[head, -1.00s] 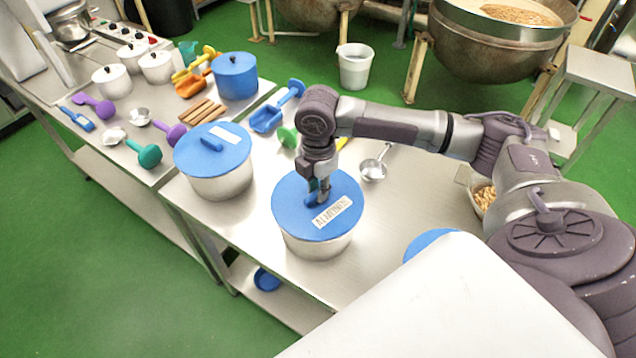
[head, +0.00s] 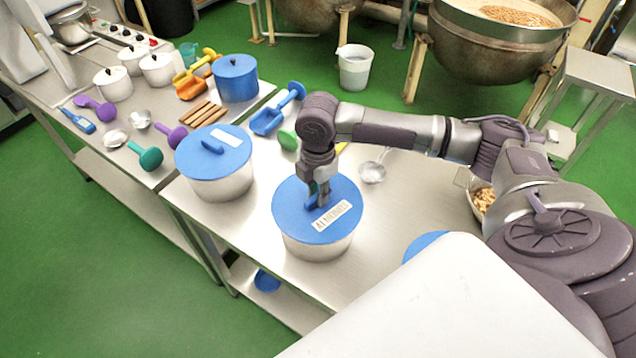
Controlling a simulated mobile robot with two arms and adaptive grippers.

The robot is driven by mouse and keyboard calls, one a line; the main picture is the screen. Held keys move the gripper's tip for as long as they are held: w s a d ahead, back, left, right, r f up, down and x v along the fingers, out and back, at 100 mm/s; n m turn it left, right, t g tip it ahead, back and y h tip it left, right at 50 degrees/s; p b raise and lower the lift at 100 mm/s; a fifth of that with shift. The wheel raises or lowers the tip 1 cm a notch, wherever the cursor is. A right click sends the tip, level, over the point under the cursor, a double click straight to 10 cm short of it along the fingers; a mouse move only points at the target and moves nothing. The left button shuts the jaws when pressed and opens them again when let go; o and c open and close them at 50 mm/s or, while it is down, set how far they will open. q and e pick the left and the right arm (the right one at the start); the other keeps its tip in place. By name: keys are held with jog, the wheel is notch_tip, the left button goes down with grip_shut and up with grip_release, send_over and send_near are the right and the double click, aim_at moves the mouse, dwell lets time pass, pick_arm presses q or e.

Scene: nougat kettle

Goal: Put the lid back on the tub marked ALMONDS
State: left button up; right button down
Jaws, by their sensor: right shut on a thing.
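The ALMONDS tub (head: 318,248) is a round steel tub on the steel table. A blue lid (head: 293,217) with a white label reading ALMONDS lies over its mouth and looks level. From this angle I cannot tell whether the lid is fully seated. My right gripper (head: 319,203) points down over the lid and is shut on its blue handle, which its fingers partly hide. My left gripper is not in view.
A similar tub with a blue lid (head: 214,152) stands to the left. A blue pot (head: 235,78), a blue scoop (head: 277,110) and a steel ladle (head: 372,172) lie behind. A blue round thing (head: 424,243) shows at the right, partly hidden. The table front edge is close.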

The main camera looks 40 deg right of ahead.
jog(key=shift+c, duration=2.1)
grip_release()
notch_tip(320, 180, up, 5)
jog(key=p, duration=0.6)
jog(key=shift+r+p, duration=0.9)
jog(key=shift+r, duration=0.15)
jog(key=shift+s+f, duration=0.1)
